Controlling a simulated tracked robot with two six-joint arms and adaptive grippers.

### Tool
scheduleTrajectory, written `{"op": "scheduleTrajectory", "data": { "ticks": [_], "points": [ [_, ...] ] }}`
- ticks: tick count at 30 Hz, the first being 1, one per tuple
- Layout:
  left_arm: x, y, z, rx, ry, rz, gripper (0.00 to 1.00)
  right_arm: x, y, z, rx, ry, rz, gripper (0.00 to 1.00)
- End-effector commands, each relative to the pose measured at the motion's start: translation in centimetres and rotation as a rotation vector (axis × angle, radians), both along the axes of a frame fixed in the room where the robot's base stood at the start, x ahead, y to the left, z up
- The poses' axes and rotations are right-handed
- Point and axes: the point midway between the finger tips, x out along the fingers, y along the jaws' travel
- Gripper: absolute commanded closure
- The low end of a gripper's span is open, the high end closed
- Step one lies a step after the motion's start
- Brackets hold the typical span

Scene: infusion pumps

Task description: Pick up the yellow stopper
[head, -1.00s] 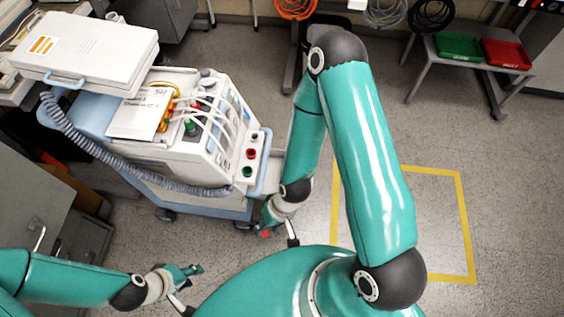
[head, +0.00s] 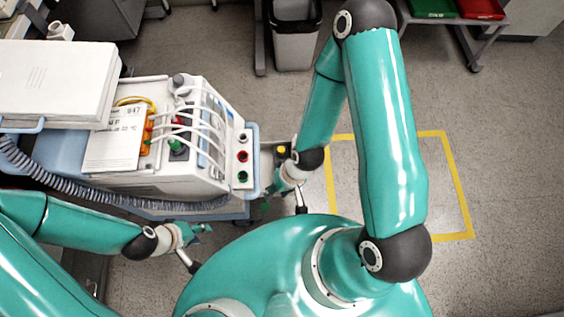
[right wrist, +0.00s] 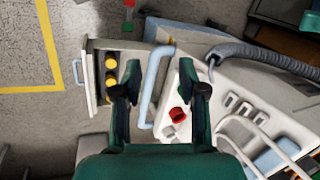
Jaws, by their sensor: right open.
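Round yellow stoppers (right wrist: 111,62) sit in a dark slot of a small open tray or drawer (right wrist: 90,75) at the left of the right wrist view. One yellow stopper also shows in the head view (head: 281,149), just right of the cart. My right gripper (right wrist: 160,82) is open and empty, its left finger close beside the tray and a pale blue handle between its fingers. In the head view my right gripper (head: 272,198) is beside the cart's right edge, partly hidden by its wrist. My left gripper (head: 203,232) is in front of the cart; its jaw gap is unclear.
The cart's machine (head: 195,135) has red and green round parts on its right panel, with white tubes above. A grey corrugated hose (head: 110,198) runs along its front. A grey bin (head: 296,40) stands behind. The yellow-marked floor at right is clear.

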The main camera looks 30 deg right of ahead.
Motion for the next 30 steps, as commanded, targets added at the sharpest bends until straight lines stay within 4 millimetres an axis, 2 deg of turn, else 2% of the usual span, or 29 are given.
{"op": "scheduleTrajectory", "data": {
  "ticks": [1,4,8,11,15,21,25,30],
  "points": [
    [0.0,0.0,0.0,0.0,0.0,0.0,0.6,0.0,0.0,0.0,0.0,0.0,0.0,0.53],
    [0.0,0.0,-0.5,0.0,0.0,0.0,0.6,0.3,-0.2,-0.4,-0.001,0.005,-0.027,0.39],
    [0.0,0.0,-2.7,0.0,0.0,0.0,0.6,1.5,-1.7,-2.3,-0.007,0.043,-0.188,0.39],
    [0.0,0.0,-5.7,0.0,0.0,0.0,0.6,3.2,-3.6,-4.5,-0.005,0.102,-0.426,0.39],
    [0.0,0.0,-10.6,0.0,0.0,0.0,0.6,6.1,-7.2,-7.7,0.028,0.213,-0.882,0.39],
    [0.0,0.0,-16.6,0.0,0.0,0.0,0.6,9.6,-12.2,-10.2,0.147,0.38,-1.524,0.39],
    [0.0,0.0,-18.8,0.0,0.0,0.0,0.6,10.9,-14.3,-10.6,0.232,0.469,-1.806,0.39],
    [0.0,0.0,-20.1,0.0,-0.001,0.0,0.6,11.8,-15.4,-10.8,0.289,0.529,-1.969,0.39]
  ]
}}
